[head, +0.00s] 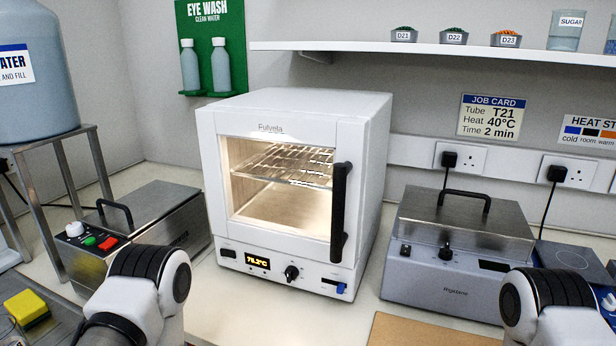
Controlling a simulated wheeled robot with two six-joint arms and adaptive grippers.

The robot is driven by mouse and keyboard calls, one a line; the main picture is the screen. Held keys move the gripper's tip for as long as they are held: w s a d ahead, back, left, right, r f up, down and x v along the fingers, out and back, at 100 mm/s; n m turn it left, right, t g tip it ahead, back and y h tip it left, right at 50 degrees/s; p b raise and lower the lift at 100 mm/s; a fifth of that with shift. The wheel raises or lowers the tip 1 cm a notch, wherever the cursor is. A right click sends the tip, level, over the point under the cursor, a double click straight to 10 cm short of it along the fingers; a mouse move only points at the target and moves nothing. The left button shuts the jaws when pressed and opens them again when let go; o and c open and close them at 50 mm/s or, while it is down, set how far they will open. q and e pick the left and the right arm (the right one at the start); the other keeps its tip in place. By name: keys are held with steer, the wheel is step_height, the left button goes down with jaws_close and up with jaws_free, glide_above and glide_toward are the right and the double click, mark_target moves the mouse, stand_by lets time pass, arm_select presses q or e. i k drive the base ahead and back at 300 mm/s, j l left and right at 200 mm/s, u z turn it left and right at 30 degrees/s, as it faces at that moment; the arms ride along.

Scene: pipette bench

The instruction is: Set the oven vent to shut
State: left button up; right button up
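The white oven (290,185) stands in the middle of the bench with its glass door shut and its inside lit, showing wire shelves. Its front panel has an orange display (257,262), a black round knob (291,273), and a small slot with a blue slider tab (341,288) at the lower right. The tab sits at the right end of the slot. Its label is too small to read, so I cannot tell which part is the vent or its setting. My two arms show at the bottom left and bottom right, but neither gripper is visible.
A black door handle (340,212) stands out above the slider. A steel-lidded bath (455,255) is close to the oven's right, and another lidded box (150,222) is at its left. A brown board (430,332) lies in front right. Bare bench lies before the oven.

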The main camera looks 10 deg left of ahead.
mark_target(340, 290)
steer(key=k+j, duration=1.05)
steer(key=k, duration=0.15)
